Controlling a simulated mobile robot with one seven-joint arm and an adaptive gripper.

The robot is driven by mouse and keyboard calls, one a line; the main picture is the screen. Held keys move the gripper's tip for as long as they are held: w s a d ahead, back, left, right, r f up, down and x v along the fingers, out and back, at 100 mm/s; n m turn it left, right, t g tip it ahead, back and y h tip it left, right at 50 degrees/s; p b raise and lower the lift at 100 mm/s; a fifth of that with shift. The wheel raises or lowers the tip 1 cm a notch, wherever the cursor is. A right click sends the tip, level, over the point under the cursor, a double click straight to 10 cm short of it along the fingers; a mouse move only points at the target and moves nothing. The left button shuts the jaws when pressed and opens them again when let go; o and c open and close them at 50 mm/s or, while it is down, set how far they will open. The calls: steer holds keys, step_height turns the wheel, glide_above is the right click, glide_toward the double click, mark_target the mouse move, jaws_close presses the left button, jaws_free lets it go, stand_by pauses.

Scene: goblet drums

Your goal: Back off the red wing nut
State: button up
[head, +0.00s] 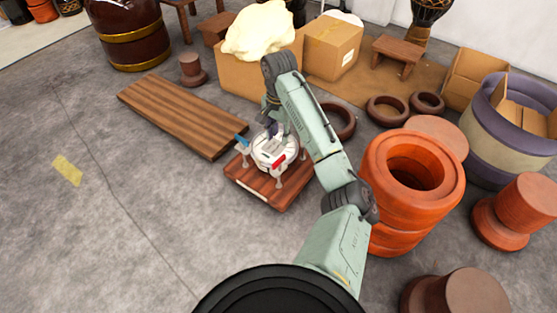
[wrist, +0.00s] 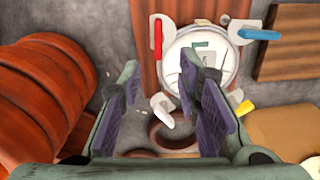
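A round white drum head (head: 272,149) in a frame with several clamps stands on a reddish-brown wooden board (head: 262,192); it also shows in the wrist view (wrist: 222,52). The red wing nut (wrist: 157,37) is a long handle on a pale clamp at the head's upper left in the wrist view. In the head view the red part (head: 279,162) is on the near side. My gripper (wrist: 160,78) is open and empty, its fingers apart. The red wing nut lies beyond the fingertips, clear of them. The right finger covers part of the drum head.
A blue handle (wrist: 258,34) and a small yellow one (wrist: 243,108) sit on other clamps. An orange ribbed drum body (head: 412,180) stands right of my arm. A slatted wooden board (head: 182,115) lies left. Cardboard boxes (head: 333,47) stand behind.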

mark_target(279, 159)
step_height(279, 159, down, 11)
steer(key=b, duration=0.3)
steer(key=shift+d+r, duration=0.1)
jaws_close()
stand_by(0.4)
